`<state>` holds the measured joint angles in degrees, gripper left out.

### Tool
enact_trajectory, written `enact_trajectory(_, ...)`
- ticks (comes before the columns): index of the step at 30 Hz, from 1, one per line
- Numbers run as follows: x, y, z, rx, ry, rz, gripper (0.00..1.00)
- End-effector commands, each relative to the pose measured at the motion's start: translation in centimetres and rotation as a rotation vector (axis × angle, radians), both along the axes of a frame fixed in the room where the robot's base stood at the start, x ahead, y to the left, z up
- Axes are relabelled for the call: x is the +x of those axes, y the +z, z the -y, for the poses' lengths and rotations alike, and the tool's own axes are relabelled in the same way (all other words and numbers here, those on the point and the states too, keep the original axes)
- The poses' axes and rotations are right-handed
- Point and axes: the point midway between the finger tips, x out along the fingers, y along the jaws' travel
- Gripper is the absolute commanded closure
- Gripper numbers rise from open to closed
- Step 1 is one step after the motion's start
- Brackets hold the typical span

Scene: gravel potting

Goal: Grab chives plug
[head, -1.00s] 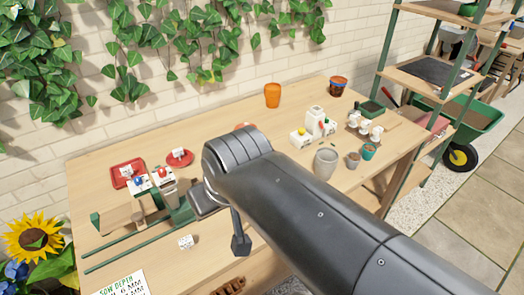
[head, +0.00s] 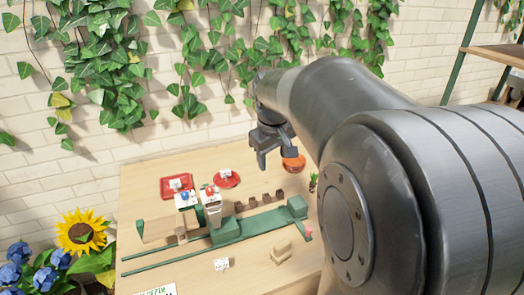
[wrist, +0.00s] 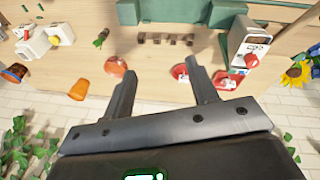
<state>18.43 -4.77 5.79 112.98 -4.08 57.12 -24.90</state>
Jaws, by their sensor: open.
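A small green-leaved plant (head: 312,183) stands on the bench beside my arm, partly hidden by it. What looks like the same plant, with a dark base, shows in the wrist view (wrist: 101,38). It may be the chives plug, but it is too small to tell. A row of several small brown blocks (head: 260,199), like soil plugs, stands behind a green rail fixture; the row also shows in the wrist view (wrist: 165,39). My gripper (head: 274,158) is open and empty above the back of the bench, apart from all of these. Its spread fingers show in the wrist view (wrist: 160,68).
An orange bowl (head: 293,163) lies just behind my gripper. Red trays (head: 175,186) and white dispensers stand left of the plugs. The green fixture (head: 262,223) lies in front. An orange pot (wrist: 80,90) is near the back edge. The ivy-covered wall stands close behind.

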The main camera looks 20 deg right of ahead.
Motion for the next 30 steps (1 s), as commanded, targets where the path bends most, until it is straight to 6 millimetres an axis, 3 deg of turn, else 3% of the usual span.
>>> enact_trajectory(6,5.4,-3.1,5.7,-0.003,0.059,-0.086,0.47)
enact_trajectory(15,10.8,-9.5,14.6,0.028,0.147,-0.181,0.47)
enact_trajectory(24,13.0,-16.5,22.5,0.081,0.215,-0.237,0.47)
enact_trajectory(30,13.2,-18.6,24.3,0.096,0.233,-0.249,0.47)
